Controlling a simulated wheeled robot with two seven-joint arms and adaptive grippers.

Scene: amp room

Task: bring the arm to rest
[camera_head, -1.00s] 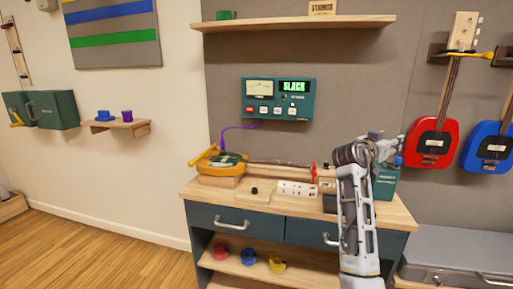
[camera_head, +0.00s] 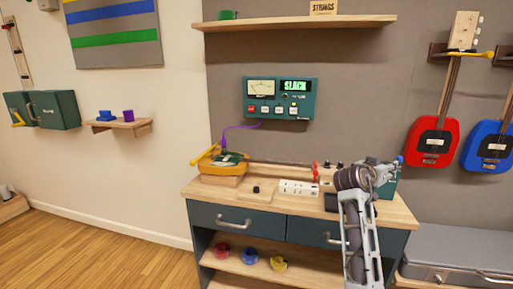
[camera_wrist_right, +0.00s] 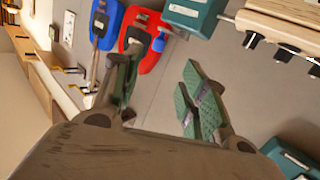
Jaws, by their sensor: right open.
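My right arm rises in front of the right end of the wooden workbench (camera_head: 395,212). Its gripper (camera_head: 386,172) is at the upper end of the arm, partly hidden by the wrist, and overlaps the teal box (camera_head: 394,185) at the bench's right end in the picture. In the right wrist view the two fingers of the gripper (camera_wrist_right: 160,88) stand wide apart, with green pads and nothing between them. The left gripper is not in view.
The bench holds a yellow-and-teal instrument (camera_head: 222,164) and a white block with dark spots (camera_head: 298,187). A teal meter panel reading SLACK (camera_head: 280,98) hangs above. Red (camera_head: 433,140) and blue (camera_head: 490,145) guitars hang right, above a grey case (camera_head: 460,255).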

